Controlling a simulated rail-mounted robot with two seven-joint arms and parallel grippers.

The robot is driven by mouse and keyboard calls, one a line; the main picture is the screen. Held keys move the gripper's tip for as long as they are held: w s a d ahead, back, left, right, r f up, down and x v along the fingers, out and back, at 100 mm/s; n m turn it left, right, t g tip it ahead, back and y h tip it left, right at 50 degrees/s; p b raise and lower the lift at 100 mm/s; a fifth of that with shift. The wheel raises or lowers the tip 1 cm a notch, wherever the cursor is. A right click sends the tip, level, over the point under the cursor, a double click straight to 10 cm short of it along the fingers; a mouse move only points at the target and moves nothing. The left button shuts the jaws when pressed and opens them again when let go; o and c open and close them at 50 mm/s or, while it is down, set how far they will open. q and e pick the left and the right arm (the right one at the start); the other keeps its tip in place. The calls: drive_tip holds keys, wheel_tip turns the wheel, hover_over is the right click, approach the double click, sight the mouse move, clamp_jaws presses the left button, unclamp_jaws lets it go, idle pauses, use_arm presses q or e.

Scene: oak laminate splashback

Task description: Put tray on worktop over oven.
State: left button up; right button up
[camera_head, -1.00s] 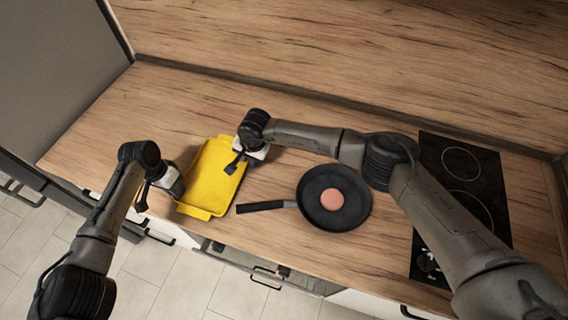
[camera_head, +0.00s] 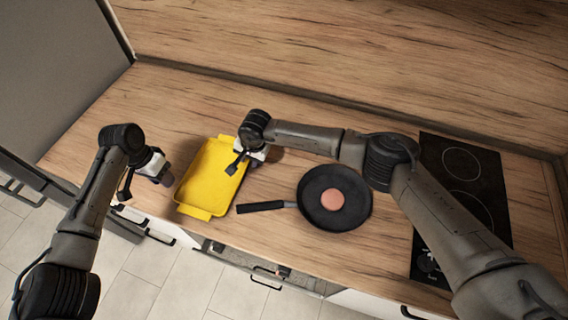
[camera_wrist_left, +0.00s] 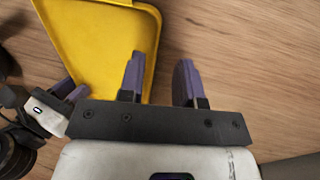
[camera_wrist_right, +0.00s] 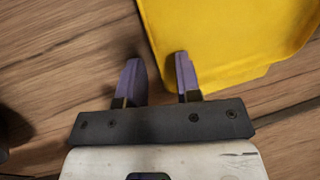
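The yellow tray (camera_head: 212,175) lies flat on the oak worktop (camera_head: 120,105), left of the pan. It also shows in the left wrist view (camera_wrist_left: 100,40) and the right wrist view (camera_wrist_right: 225,40). My left gripper (camera_head: 168,179) is at the tray's left side, open and empty. In its wrist view the fingers are apart, with the tray's edge between them in the picture. My right gripper (camera_head: 238,163) is at the tray's right side. Its fingers are apart, one over the tray and one over bare wood. A dark front with a handle, perhaps the oven (camera_head: 268,272), shows below the worktop edge.
A black pan (camera_head: 318,215) with a round pinkish-brown thing (camera_head: 332,199) in it stands right of the tray, its handle pointing at the tray. A black hob (camera_head: 470,180) is at the right. The worktop's back left is clear.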

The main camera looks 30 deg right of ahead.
drive_tip(key=shift+r, duration=0.2)
use_arm(q)
drive_tip(key=v, duration=0.6)
use_arm(e)
drive_tip(key=v, duration=1.1)
drive_tip(key=shift+r, duration=0.3)
drive_tip(key=shift+d, duration=0.15)
use_arm(q)
drive_tip(key=shift+d, duration=0.15)
